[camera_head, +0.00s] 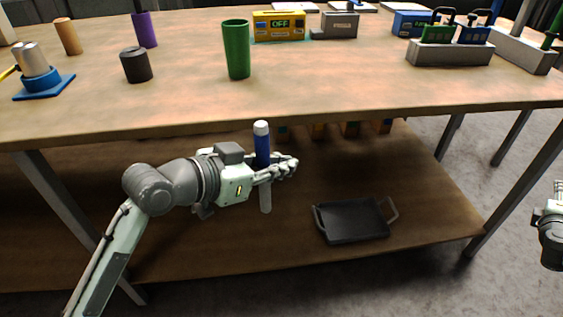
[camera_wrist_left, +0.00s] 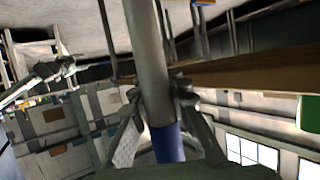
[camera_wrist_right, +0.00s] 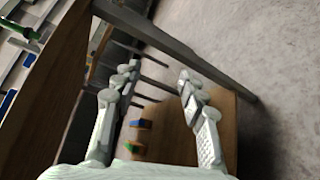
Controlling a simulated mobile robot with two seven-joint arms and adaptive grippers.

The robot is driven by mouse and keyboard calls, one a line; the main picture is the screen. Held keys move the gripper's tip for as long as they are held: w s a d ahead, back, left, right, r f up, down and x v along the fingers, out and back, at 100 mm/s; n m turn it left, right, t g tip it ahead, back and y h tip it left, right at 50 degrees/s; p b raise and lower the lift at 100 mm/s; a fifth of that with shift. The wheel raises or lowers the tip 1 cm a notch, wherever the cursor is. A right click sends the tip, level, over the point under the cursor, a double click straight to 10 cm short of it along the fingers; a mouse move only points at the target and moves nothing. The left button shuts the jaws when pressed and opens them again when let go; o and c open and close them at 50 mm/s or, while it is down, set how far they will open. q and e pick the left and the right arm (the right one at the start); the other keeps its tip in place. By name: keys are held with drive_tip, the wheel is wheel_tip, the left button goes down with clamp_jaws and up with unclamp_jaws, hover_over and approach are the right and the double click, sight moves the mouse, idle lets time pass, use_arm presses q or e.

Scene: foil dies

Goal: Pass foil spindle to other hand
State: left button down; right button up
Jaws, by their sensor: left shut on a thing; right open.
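The foil spindle (camera_head: 262,150) is a slim rod with a white top, a blue middle and a grey lower shaft. It stands nearly upright in front of the table edge. My left gripper (camera_head: 277,170) is shut around it. In the left wrist view the spindle's grey shaft (camera_wrist_left: 148,60) and blue part (camera_wrist_left: 167,143) run between the fingers (camera_wrist_left: 160,100). My right gripper (camera_wrist_right: 158,85) is open and empty. In the head view only part of the right gripper (camera_head: 552,225) shows at the right edge, well apart from the spindle.
The wooden table (camera_head: 320,95) holds a green cylinder (camera_head: 236,50), a black cylinder (camera_head: 135,65), a purple cylinder (camera_head: 145,30), a blue stand (camera_head: 43,87) and a grey rack (camera_head: 450,53). A black tray (camera_head: 353,221) lies on the lower shelf (camera_head: 190,255). Space between my grippers is clear.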

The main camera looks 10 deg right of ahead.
drive_tip(key=s+a+f+m+g+y, duration=0.25)
drive_tip(key=s+a+f, duration=0.25)
drive_tip(key=a+f, duration=0.45)
drive_tip(key=s+a+f+m+g+y, duration=0.25)
drive_tip(key=s+a+f+m, duration=0.35)
drive_tip(key=f, duration=0.6)
drive_tip(key=s+a+f+g+y, duration=0.1)
drive_tip(key=a+f+y, duration=0.2)
drive_tip(key=a, duration=1.2)
drive_tip(key=a+f+m+y, duration=0.1)
drive_tip(key=a+f+y, duration=0.2)
drive_tip(key=a, duration=1.3)
wheel_tip(320, 180, down, 3)
drive_tip(key=shift+s+a+r+g+y, duration=0.1)
drive_tip(key=shift+s+a+g+y, duration=0.2)
drive_tip(key=shift+s+g, duration=0.1)
